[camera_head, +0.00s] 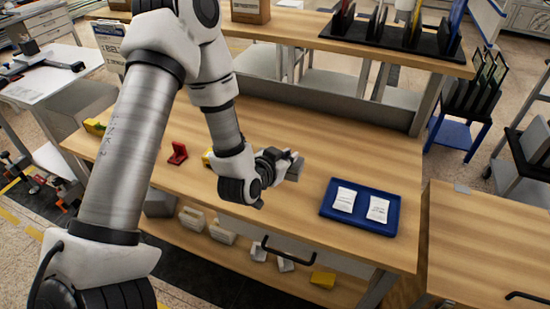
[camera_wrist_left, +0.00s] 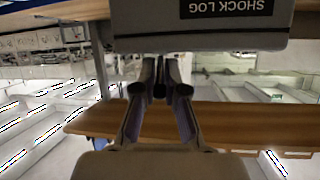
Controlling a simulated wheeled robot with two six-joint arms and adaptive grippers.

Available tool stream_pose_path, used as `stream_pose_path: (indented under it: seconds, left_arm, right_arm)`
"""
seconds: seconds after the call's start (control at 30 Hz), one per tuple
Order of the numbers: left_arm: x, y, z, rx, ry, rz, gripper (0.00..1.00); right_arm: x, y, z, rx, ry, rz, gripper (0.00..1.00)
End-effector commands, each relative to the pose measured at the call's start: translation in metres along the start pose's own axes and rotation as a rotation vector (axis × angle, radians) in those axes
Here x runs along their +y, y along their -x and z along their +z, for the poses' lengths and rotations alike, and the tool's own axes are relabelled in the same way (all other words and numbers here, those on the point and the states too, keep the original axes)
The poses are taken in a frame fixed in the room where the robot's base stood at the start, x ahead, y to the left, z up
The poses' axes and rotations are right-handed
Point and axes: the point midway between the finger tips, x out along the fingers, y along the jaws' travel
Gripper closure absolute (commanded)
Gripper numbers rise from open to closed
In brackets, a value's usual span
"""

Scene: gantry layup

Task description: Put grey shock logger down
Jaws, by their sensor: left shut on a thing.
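The grey shock logger (camera_wrist_left: 150,32) fills the top of the left wrist view, a grey box whose dark label reads "SHOCK LOG" upside down. My left gripper (camera_wrist_left: 160,90) is shut on it. In the head view my left gripper (camera_head: 284,163) is over the wooden workbench (camera_head: 285,122), left of the blue tray. The logger (camera_head: 297,166) shows there only as a small grey piece at the fingertips. I cannot tell how far it is above the bench. My right gripper is not in view.
The blue tray (camera_head: 327,208) holds two white packets (camera_head: 345,199). A red item (camera_head: 178,153) and a yellow item (camera_head: 207,158) lie left of the gripper. A raised shelf (camera_head: 390,55) runs along the back. Bare bench lies behind the tray.

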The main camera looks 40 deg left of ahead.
Motion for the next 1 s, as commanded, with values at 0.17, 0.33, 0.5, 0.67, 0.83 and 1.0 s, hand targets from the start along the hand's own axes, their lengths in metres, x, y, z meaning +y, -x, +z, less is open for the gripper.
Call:
stream_pose_path:
  seconds: [0.17,0.33,0.5,0.67,0.83,1.0]
  left_arm:
    - [0.002,-0.011,0.028,-0.002,-0.001,0.001,1.0]
    - [0.004,-0.019,0.046,0.002,0.0,0.0,1.0]
    - [0.004,-0.019,0.045,0.003,0.001,0.0,1.0]
    - [0.004,-0.021,0.049,0.002,0.001,0.0,0.82]
    - [0.004,-0.02,0.048,0.002,0.001,0.0,0.64]
    - [0.004,-0.02,0.047,0.002,0.001,0.0,0.64]
  right_arm:
    - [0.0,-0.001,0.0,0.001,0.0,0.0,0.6]
    - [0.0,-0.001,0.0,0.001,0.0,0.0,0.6]
    - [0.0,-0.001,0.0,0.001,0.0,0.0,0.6]
    - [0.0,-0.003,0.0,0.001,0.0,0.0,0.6]
    - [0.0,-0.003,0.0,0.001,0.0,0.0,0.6]
    - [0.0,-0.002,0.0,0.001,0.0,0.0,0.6]
